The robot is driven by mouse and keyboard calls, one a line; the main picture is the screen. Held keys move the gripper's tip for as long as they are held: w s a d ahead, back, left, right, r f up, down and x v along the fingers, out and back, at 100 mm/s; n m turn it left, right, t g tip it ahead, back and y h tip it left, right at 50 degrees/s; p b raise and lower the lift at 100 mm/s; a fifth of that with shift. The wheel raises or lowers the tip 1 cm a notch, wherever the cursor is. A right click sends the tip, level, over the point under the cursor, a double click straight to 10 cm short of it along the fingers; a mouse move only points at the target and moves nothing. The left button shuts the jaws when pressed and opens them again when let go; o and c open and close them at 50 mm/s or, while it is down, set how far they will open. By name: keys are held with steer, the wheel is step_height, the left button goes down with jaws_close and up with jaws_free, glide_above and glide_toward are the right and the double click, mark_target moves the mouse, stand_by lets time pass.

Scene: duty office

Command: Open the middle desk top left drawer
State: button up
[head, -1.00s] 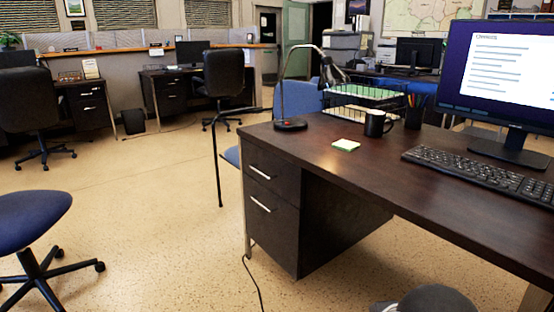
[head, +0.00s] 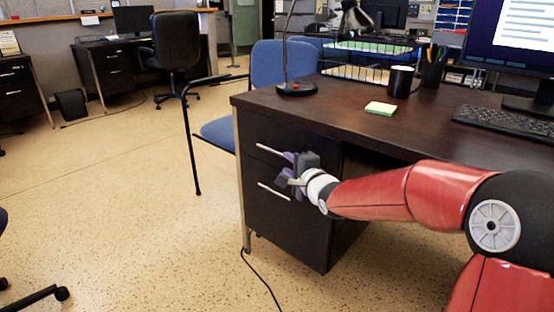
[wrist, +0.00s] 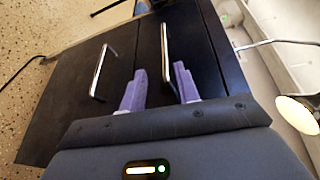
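The middle desk (head: 350,118) has a dark pedestal with two drawer fronts on its left side. The top drawer (head: 258,135) looks shut, with a bar handle (head: 268,149). My gripper (head: 286,167) is in front of the pedestal, near the right end of that handle. In the wrist view, my two purple fingers (wrist: 160,86) are apart with nothing between their pads. The top handle (wrist: 165,52) lies ahead of them, in line with the gap. I cannot tell how far the fingertips are from it.
The lower drawer's handle (head: 273,191) is just below. A blue chair (head: 281,64) stands behind the desk's left end. A lamp (head: 296,88), sticky notes (head: 381,108) and a mug (head: 400,82) are on the desktop.

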mark_target(276, 152)
steer(key=shift+m+y, duration=0.3)
steer(key=shift+m, duration=0.1)
steer(key=x, duration=0.2)
steer(key=b+x, duration=0.1)
steer(key=x, duration=0.5)
steer(key=shift+w+a+r, duration=0.1)
steer(key=shift+w+r, duration=0.15)
steer(key=shift+c, duration=0.3)
jaws_close()
